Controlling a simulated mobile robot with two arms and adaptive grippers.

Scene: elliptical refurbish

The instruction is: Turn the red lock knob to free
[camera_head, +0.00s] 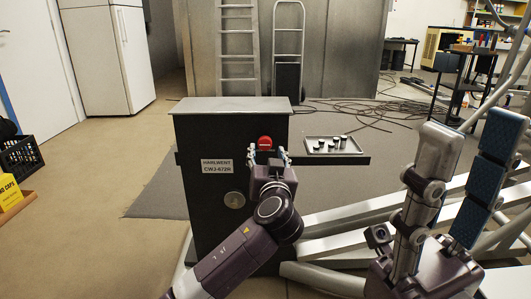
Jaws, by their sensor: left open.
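The red lock knob (265,142) is on the upper front of a dark cabinet (204,210) labelled "HARLWENT CWJ-672R". My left gripper (268,154) is open in front of the cabinet, just below the knob in the picture. Its two fingers stand to the left and right of the knob, apart from each other. I cannot tell whether either finger touches the knob, and its lower part is partly hidden. My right gripper (470,145) is large and close at the right, with its fingers pointing up and spread, blue pads showing, and nothing between them.
A tray (312,151) with several small metal parts sits on a dark side shelf right of the knob. A round dial (234,200) is lower on the cabinet. Pale frame tubes (350,215) cross the lower right.

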